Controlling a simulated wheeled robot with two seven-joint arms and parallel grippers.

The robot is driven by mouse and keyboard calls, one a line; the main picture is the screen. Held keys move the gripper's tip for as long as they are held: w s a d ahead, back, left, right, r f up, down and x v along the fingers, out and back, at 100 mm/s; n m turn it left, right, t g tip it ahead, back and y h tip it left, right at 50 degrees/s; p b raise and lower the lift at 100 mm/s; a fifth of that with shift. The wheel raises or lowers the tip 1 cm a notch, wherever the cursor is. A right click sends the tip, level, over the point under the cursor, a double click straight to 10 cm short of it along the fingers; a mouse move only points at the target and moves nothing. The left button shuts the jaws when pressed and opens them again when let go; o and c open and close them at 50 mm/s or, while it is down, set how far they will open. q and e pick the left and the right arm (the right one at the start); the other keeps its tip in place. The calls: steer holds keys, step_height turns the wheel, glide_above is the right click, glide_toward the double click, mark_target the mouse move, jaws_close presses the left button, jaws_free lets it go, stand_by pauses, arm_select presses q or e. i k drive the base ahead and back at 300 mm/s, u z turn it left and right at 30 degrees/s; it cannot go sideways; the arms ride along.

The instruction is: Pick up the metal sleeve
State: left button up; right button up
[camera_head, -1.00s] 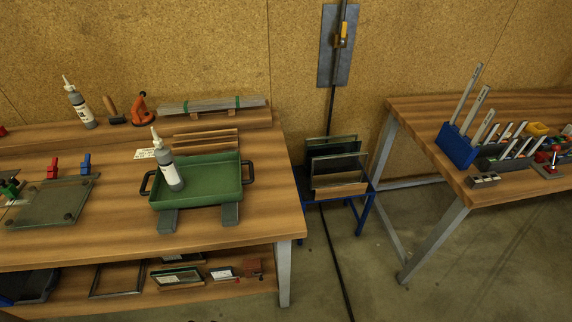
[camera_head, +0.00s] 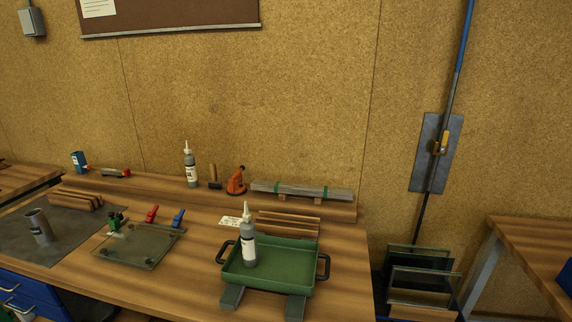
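A grey metal cylinder (camera_head: 39,226), which looks like the metal sleeve, stands upright and slightly leaning in the view at the far left of the workbench. It is on a dark grey mat (camera_head: 75,238), with a small label low on its side. Its top opening shows. Neither of my grippers is in view.
Right of the mat lie a glass plate (camera_head: 138,247) with red, blue and green clamps, and a green tray (camera_head: 270,268) with a white-capped bottle (camera_head: 248,240). Wooden strips (camera_head: 76,199) lie behind the cylinder. A raised shelf holds a bottle and an orange tool (camera_head: 236,181).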

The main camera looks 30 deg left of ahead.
mark_target(37, 219)
steer(key=u, duration=3.05)
steer(key=k, duration=1.15)
steer(key=u, duration=0.75)
steer(key=i, duration=1.55)
steer(key=z, duration=0.9)
steer(key=i, duration=1)
steer(key=z, duration=1.55)
steer(key=i, duration=0.35)
steer(key=z, duration=0.2)
